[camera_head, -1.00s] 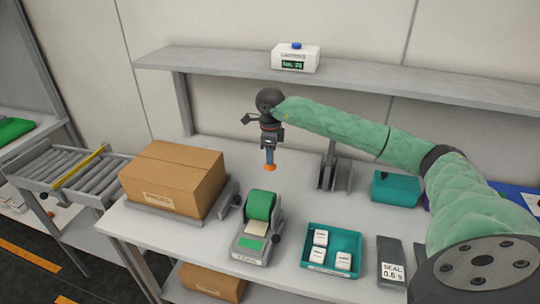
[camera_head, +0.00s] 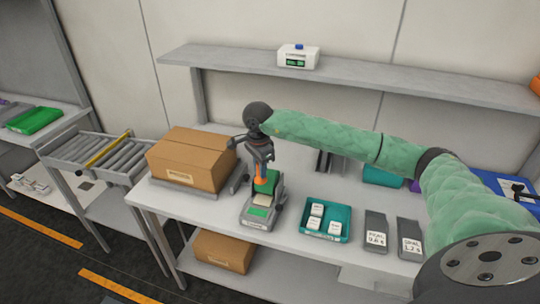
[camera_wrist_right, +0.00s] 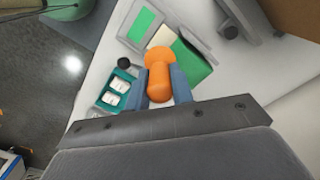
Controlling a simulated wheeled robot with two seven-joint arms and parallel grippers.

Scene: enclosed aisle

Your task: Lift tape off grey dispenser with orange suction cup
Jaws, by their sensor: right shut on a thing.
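The grey dispenser (camera_head: 257,217) stands on the bench with a green roll (camera_head: 271,178) at its back and a pale piece of tape (camera_head: 262,197) on top. My right gripper (camera_head: 261,166) is shut on the orange suction cup (camera_head: 260,181), which points down at the dispenser's roll. In the right wrist view the suction cup (camera_wrist_right: 158,70) sits between the two blue-grey fingers, with the pale tape (camera_wrist_right: 161,36) and green roll (camera_wrist_right: 193,62) just beyond it. I cannot tell whether the cup touches the roll or tape. My left gripper is out of view.
A cardboard box (camera_head: 190,158) sits left of the dispenser. A teal tray (camera_head: 325,220) with several white labelled pieces and two grey labelled blocks (camera_head: 376,229) stand to the right. A shelf (camera_head: 330,73) runs along the back above the bench.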

